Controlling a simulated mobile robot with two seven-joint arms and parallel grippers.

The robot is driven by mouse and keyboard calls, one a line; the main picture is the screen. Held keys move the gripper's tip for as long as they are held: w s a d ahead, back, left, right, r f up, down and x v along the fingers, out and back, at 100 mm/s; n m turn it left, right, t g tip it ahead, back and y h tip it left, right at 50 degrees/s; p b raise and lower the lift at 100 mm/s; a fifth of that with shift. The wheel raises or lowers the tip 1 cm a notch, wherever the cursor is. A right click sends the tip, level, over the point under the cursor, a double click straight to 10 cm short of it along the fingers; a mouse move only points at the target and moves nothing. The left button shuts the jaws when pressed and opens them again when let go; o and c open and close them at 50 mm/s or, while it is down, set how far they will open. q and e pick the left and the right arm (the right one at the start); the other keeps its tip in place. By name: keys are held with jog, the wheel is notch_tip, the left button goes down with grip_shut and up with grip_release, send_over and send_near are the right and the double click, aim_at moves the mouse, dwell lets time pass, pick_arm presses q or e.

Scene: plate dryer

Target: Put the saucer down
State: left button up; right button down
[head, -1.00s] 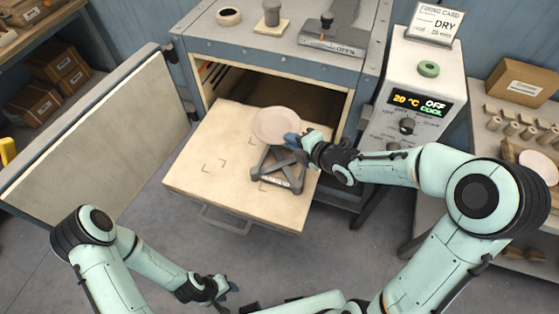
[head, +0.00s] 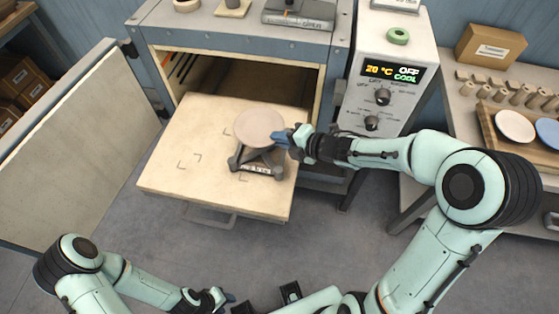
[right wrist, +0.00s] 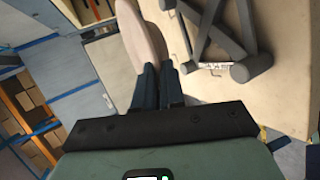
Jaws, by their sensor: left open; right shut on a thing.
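A round, pale pink saucer (head: 259,126) is level above the dark grey three-legged stand (head: 246,160) on the pulled-out kiln shelf (head: 190,150). My right gripper (head: 283,138) is shut on the saucer's right edge. The right wrist view shows the saucer (right wrist: 143,35) between the fingertips (right wrist: 157,75), with the stand (right wrist: 215,40) beside it. I cannot tell whether the saucer touches the stand's top. My left gripper (head: 222,298) is open and empty at the bottom of the head view, away from the shelf.
The kiln door (head: 75,150) stands open at the left. The control box (head: 390,80) is right of the kiln, close to my right arm. A wooden tray (head: 492,130) with a white saucer (head: 515,126) and a blue saucer (head: 549,132) sits on the right bench. The shelf's left part is clear.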

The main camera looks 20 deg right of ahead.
jog(key=b, duration=0.1)
send_over(280, 163)
notch_tip(280, 163, down, 5)
jog(key=shift+r, duration=0.2)
pick_arm(q)
jog(key=shift+s+f+b, duration=0.25)
jog(key=shift+s+f, duration=0.1)
jog(key=shift+f, duration=0.45)
jog(key=shift+s+f+b, duration=0.25)
jog(key=shift+s+f, duration=0.05)
jog(key=shift+f, duration=0.45)
pick_arm(e)
jog(key=shift+f, duration=2.2)
jog(key=shift+f, duration=0.1)
jog(key=c, duration=1.7)
grip_release()
jog(key=shift+f, duration=0.15)
jog(key=o, duration=0.5)
pick_arm(q)
jog(key=shift+s+f, duration=0.1)
jog(key=shift+f, duration=0.1)
jog(key=shift+r, duration=0.1)
